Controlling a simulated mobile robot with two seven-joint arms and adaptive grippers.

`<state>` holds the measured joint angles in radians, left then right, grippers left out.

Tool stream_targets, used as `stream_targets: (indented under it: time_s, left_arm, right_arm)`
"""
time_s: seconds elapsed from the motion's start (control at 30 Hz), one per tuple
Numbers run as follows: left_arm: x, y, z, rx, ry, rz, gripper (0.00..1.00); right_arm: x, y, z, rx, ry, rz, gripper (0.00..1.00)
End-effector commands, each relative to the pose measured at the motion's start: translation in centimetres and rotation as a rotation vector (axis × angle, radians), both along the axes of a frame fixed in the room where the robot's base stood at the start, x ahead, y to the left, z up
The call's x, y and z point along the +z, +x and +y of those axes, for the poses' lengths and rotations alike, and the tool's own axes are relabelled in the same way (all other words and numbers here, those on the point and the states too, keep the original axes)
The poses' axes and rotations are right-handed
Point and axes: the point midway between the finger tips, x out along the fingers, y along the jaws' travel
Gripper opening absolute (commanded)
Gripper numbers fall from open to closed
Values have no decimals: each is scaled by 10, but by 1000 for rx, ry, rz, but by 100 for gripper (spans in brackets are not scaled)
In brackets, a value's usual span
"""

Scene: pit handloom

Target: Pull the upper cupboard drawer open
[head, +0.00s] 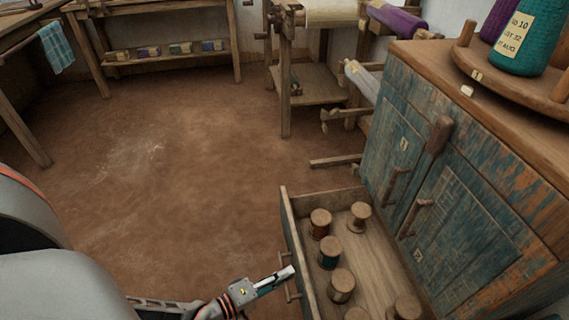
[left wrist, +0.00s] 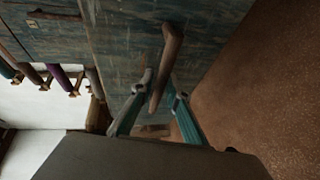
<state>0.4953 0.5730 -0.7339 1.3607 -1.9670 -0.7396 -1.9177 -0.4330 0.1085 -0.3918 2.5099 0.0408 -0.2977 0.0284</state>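The cupboard (head: 450,190) stands at the right in the head view, with worn blue-green paint. A drawer (head: 289,219) below its doors is out toward the left, and its inside shows. Whether another drawer lies below it is hidden. My left gripper (head: 286,275) is at the outer face of the drawer, by its wooden bar handle (head: 291,296). In the left wrist view the bar handle (left wrist: 170,52) runs between the two fingers of my left gripper (left wrist: 163,94). The fingers are apart, with a gap on the right side of the bar. My right gripper is not in view.
Several thread spools (head: 330,252) stand in the drawer. Cupboard doors with wooden handles are above it. Teal and purple yarn cones stand on a round wooden stand (head: 500,75) on top. The earthen floor (head: 170,190) left of the drawer is clear. Loom frames stand behind.

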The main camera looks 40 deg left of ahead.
Motion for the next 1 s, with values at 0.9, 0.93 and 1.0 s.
stream_targets:
  time_s: [0.9,0.93,1.0]
  left_arm:
    - [17,-92,25,-1,1,3,17]
    - [18,-96,26,-1,1,3,17]
    - [19,-103,28,0,1,1,17]
  right_arm:
    - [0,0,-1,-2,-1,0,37]
    - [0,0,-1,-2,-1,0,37]
    - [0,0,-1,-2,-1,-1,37]
